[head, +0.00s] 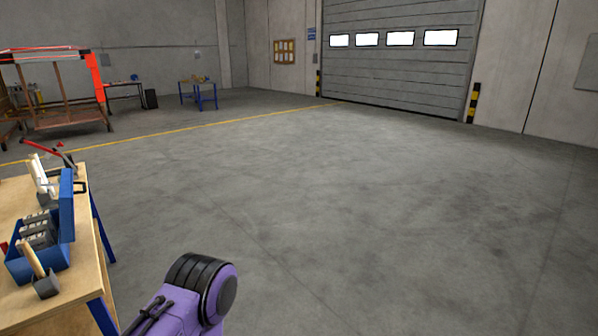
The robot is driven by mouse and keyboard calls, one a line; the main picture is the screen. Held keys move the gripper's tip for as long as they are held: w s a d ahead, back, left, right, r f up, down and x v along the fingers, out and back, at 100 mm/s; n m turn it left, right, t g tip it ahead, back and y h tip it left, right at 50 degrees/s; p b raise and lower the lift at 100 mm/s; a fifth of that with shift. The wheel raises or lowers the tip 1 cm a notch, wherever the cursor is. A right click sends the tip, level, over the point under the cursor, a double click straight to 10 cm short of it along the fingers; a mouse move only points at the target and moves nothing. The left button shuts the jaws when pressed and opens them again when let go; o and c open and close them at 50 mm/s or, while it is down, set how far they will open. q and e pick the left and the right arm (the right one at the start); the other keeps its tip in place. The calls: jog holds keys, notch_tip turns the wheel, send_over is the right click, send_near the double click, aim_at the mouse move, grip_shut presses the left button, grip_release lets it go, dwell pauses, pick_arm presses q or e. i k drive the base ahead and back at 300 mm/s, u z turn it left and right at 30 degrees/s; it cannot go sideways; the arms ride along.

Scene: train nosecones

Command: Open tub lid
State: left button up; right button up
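I cannot make out a tub or a tub lid in the head view. Neither of my grippers shows. A purple arm link of mine with a black joint is at the bottom, left of centre, and its gripper is out of the picture.
A wooden workbench (86,265) with blue legs stands at the left, holding an open blue toolbox (67,212) and hand tools. Farther back are an orange-and-brown frame (97,77), a small blue table (199,86) and a closed shutter door (400,75). The middle floor is clear.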

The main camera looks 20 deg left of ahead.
aim_at(66, 192)
jog(key=u, duration=0.75)
jog(key=i, duration=1.35)
jog(key=u, duration=0.55)
